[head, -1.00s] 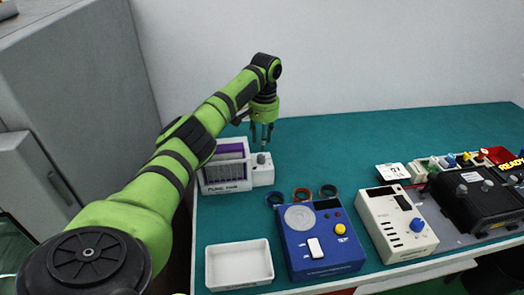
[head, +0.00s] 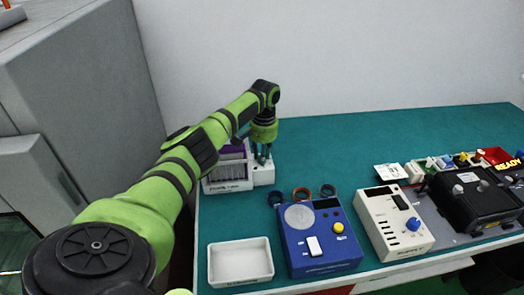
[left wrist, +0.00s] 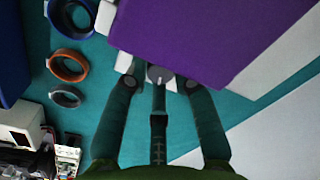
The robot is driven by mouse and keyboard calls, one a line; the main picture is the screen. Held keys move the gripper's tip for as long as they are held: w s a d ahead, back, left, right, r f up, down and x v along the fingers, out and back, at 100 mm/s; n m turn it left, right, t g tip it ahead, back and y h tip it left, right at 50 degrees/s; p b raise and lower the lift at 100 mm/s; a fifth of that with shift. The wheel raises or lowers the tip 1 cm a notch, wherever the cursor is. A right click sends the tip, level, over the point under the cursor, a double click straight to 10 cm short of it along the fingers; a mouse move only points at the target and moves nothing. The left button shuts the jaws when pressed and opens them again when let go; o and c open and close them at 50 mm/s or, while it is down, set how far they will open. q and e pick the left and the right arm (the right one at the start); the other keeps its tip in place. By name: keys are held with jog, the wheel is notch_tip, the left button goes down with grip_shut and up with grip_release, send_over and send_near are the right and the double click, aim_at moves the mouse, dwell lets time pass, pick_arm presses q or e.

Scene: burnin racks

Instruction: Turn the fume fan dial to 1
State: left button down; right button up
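The fume fan (head: 228,186) is a white box with a purple panel and a lettered front, at the back left of the table. Its purple part (left wrist: 205,35) fills the upper middle of the left wrist view. A small grey round dial (left wrist: 160,73) sits on the white block (head: 264,176) at its right side. My left gripper (head: 262,158) points down over this block. In the left wrist view its fingers (left wrist: 160,86) are spread, with the dial between their tips and gaps visible. Contact and the dial's setting cannot be told. My right gripper is not in view.
A white tray (head: 240,281), a blue device (head: 325,255) and a white device with a blue knob (head: 390,235) stand along the front. Several coloured rings (head: 302,193) lie behind the blue device. A black unit (head: 475,203) stands right. The back middle is clear.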

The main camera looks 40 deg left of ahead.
pick_arm(q)
jog(key=shift+s+m, duration=0.1)
jog(key=shift+m, duration=0.2)
jog(key=m+p, duration=0.2)
jog(key=shift+m, duration=0.3)
jog(key=m+p, duration=0.1)
jog(key=m, duration=0.2)
jog(key=shift+s+f, duration=0.1)
jog(key=shift+m+p, duration=0.5)
jog(key=shift+m, duration=1.2)
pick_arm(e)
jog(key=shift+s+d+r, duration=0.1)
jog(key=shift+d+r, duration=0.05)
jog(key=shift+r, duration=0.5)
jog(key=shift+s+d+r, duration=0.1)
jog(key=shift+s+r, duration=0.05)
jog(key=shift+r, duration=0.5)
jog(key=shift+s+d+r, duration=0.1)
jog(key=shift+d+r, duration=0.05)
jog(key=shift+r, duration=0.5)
pick_arm(q)
jog(key=shift+f, duration=0.1)
jog(key=c, duration=1.3)
grip_release()
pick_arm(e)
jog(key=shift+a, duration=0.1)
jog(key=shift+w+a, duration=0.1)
